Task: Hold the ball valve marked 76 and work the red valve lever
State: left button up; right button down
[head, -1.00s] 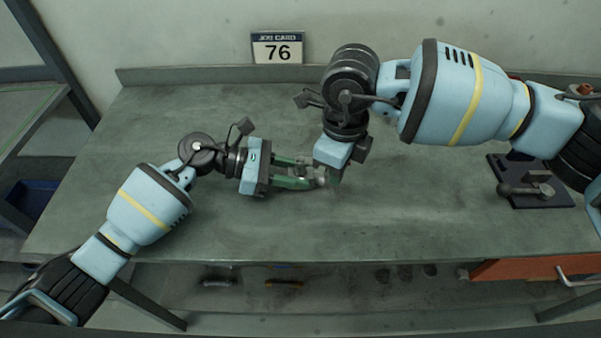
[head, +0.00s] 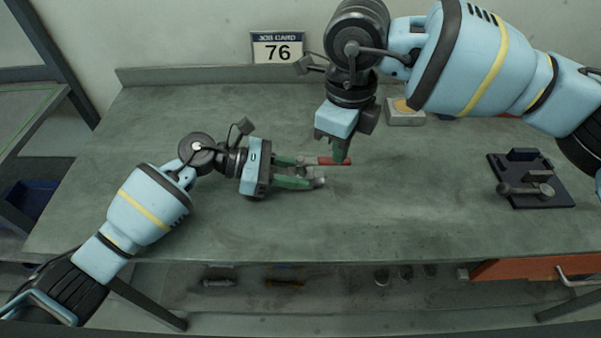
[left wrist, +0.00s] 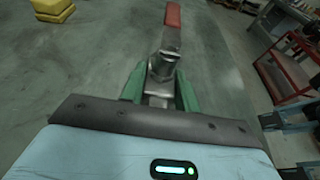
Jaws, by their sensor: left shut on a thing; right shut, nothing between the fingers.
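My left gripper (head: 303,177) is shut on the metal ball valve, whose body (left wrist: 160,88) shows between the green fingers in the left wrist view. In the head view the valve is mostly hidden by the fingers. Its red lever (head: 333,161) points right in the head view, and it extends straight away from the gripper in the left wrist view (left wrist: 172,17). My right gripper (head: 341,158) is shut and empty, pointing down at the lever's outer part; I cannot tell whether it touches. The job card (head: 278,47) reads 76; no mark on the valve is readable.
A dark fixture block with a metal part (head: 532,182) lies at the right of the workbench (head: 420,220). A pale box with a yellow top (head: 405,112) stands at the back, under my right arm. The front middle of the bench is clear.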

pick_arm(q)
jog(key=o, duration=1.1)
jog(key=shift+c, duration=0.2)
jog(key=v, duration=1.2)
